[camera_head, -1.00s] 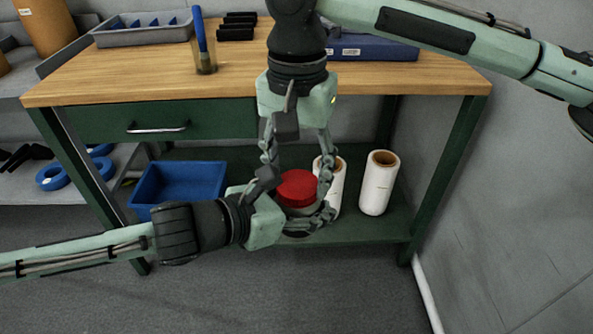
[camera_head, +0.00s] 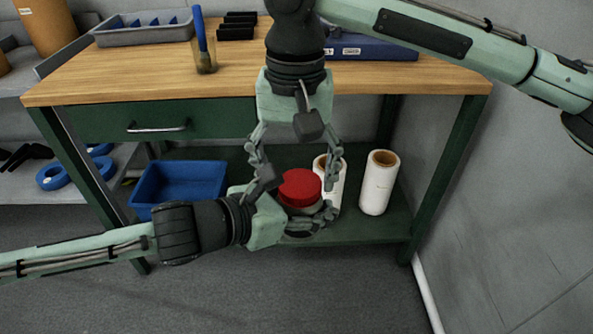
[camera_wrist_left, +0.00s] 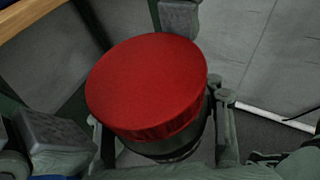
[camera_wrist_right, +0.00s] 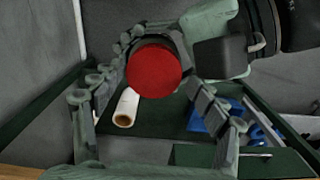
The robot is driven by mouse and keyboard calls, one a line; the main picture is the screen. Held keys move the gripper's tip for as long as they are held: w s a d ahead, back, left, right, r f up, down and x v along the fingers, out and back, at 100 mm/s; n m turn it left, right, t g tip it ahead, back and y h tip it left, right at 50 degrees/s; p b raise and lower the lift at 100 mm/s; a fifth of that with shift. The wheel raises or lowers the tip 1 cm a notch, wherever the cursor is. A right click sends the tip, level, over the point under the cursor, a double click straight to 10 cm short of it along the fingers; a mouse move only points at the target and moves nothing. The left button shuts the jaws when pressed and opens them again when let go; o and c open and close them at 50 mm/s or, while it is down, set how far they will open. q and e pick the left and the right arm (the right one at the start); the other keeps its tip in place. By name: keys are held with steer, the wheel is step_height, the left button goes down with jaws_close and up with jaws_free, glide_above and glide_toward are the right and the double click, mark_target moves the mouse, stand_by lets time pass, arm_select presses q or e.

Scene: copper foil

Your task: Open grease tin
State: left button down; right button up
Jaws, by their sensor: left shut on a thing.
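The grease tin has a round red lid (camera_head: 300,187) over a grey-green body (camera_head: 302,209). In the left wrist view the lid (camera_wrist_left: 147,85) sits on top of the dark body (camera_wrist_left: 177,147). My left gripper (camera_head: 298,202) comes in from the left and is shut around the tin body, holding it in the air in front of the bench. My right gripper (camera_head: 296,175) points down from above. Its fingers are spread either side of the lid and look apart from it. In the right wrist view the lid (camera_wrist_right: 154,72) shows beyond the open fingers.
The wooden workbench (camera_head: 150,78) has a green drawer and lower shelf. A blue bin (camera_head: 180,182) and white rolls (camera_head: 379,183) stand on that shelf, behind the grippers. A grey tray (camera_head: 140,32), brush jar (camera_head: 205,58) and blue case (camera_head: 372,48) are on top. The floor in front is clear.

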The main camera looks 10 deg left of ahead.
step_height(320, 180, up, 4)
steer(key=shift+d+r, duration=0.1)
steer(key=shift+r, duration=0.1)
steer(key=shift+c, duration=0.2)
step_height(320, 180, up, 3)
steer(key=shift+w+d+f+m, duration=0.1)
steer(key=shift+w+d+m, duration=0.05)
steer(key=shift+m, duration=1.05)
steer(key=shift+r+m, duration=0.3)
steer(key=shift+m, duration=0.1)
steer(key=shift+f, duration=3.9)
steer(key=shift+c, duration=0.5)
